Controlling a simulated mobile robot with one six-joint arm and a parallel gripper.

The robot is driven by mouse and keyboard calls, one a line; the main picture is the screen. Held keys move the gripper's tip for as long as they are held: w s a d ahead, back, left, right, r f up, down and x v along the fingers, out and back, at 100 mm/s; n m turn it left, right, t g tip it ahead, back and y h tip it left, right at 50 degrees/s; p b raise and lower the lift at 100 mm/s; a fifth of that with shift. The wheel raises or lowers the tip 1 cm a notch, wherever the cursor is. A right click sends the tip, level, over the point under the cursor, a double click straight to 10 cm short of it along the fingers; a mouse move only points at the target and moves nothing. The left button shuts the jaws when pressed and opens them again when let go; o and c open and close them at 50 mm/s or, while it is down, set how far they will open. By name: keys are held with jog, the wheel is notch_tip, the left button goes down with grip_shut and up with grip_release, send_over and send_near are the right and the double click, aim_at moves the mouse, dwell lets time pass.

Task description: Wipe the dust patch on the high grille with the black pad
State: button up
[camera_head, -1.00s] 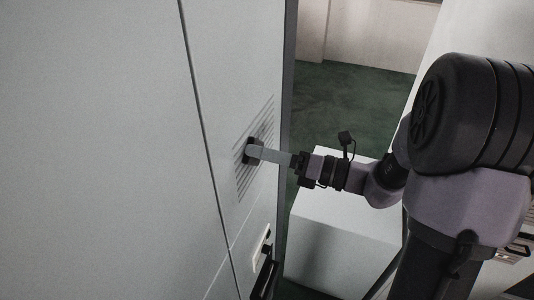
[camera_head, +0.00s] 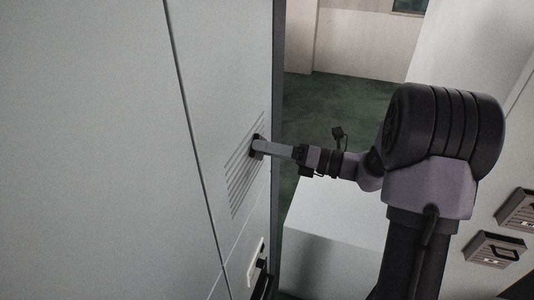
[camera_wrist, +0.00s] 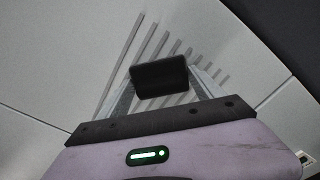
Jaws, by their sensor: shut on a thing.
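The high grille (camera_head: 240,178) is a set of slanted slots in the tall pale cabinet front. It also shows in the wrist view (camera_wrist: 152,47), behind the pad. My gripper (camera_head: 262,148) is shut on the black pad (camera_wrist: 159,76), which sits between its two fingertips. In the head view the pad (camera_head: 254,146) is at the right edge of the grille, close against it. I cannot tell for sure whether it touches. No dust patch can be made out in either view; the pad and fingers hide part of the slots.
A white box-like block (camera_head: 330,225) stands below my arm, right of the cabinet. A dark handle and pale plate (camera_head: 257,262) are on the cabinet below the grille. Grey boxes (camera_head: 496,249) are on the right wall. Green floor (camera_head: 340,110) lies open behind.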

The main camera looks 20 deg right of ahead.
jog(key=shift+w+d, duration=0.75)
jog(key=shift+w, duration=0.35)
jog(key=shift+s, duration=0.1)
jog(key=shift+s+d, duration=0.2)
jog(key=shift+v, duration=2.65)
jog(key=v, duration=0.3)
